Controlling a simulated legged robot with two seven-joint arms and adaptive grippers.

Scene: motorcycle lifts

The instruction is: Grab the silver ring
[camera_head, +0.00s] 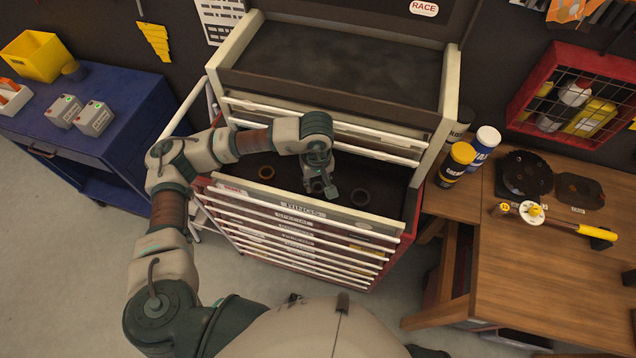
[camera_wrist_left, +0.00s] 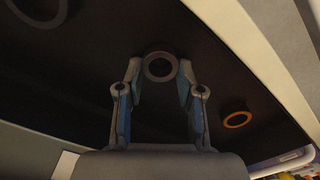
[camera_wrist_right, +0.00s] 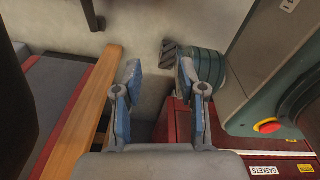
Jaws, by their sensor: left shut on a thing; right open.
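The silver ring (camera_wrist_left: 160,79) is a small grey ring between the two fingertips of my left gripper (camera_wrist_left: 160,72), over the dark floor of the open drawer (camera_head: 237,174). In the head view my left gripper (camera_head: 321,188) reaches down into this drawer and is shut on the ring, which is mostly hidden there by the fingers. A copper ring (camera_head: 266,179) lies to its left and a black ring (camera_head: 360,204) to its right. My right gripper (camera_wrist_right: 160,80) is open and empty, away from the drawer; it is out of the head view.
The tool chest's drawer front (camera_head: 310,207) stands before the left gripper, and its upper tray (camera_head: 335,70) rises behind. A wooden table (camera_head: 545,265) with cans stands at the right, a blue cart (camera_head: 115,140) at the left. Red surfaces lie near my right gripper.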

